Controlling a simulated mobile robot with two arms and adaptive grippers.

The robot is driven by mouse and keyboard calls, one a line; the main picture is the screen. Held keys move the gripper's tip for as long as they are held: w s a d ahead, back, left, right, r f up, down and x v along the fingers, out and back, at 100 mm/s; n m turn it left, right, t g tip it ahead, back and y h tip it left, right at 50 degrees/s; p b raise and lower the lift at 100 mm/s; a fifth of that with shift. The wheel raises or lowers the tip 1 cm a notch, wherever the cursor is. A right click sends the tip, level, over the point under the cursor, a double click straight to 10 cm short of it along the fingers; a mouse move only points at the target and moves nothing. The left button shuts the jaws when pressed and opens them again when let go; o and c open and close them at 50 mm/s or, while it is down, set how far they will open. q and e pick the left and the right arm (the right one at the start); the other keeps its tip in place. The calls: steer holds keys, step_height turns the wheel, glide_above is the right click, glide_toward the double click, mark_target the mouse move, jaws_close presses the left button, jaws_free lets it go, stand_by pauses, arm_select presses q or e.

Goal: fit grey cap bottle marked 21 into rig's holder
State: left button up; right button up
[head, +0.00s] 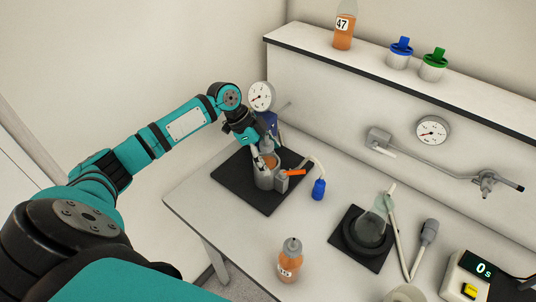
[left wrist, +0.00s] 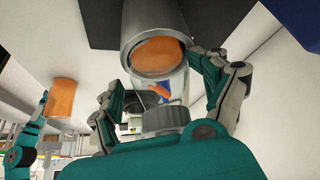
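A bottle with a grey cap (left wrist: 165,120) and orange liquid (left wrist: 155,52) sits inside the rig's grey holder (head: 264,180), its clear upper part and cap out of the mouth. The holder's rim shows in the left wrist view (left wrist: 128,62). The bottle's number is not visible. My left gripper (head: 259,160) is at the holder, with a finger on each side of the bottle. In the left wrist view its fingers (left wrist: 155,75) look spread, apart from the bottle. A teal part at that view's left edge looks like my right gripper (left wrist: 40,105); its fingers cannot be made out.
Another orange bottle (head: 290,262) stands on the bench (head: 225,205) towards the front. The rig has an orange lever (head: 296,173) and a gauge (head: 261,96). Bottle 47 (head: 344,30) is on the shelf.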

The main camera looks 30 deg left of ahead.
arm_select(q)
steer(key=shift+a+f, duration=0.2)
steer(key=shift+r, duration=0.1)
steer(key=v, duration=1.2)
steer(key=shift+s+d, duration=0.1)
steer(key=shift+d, duration=0.05)
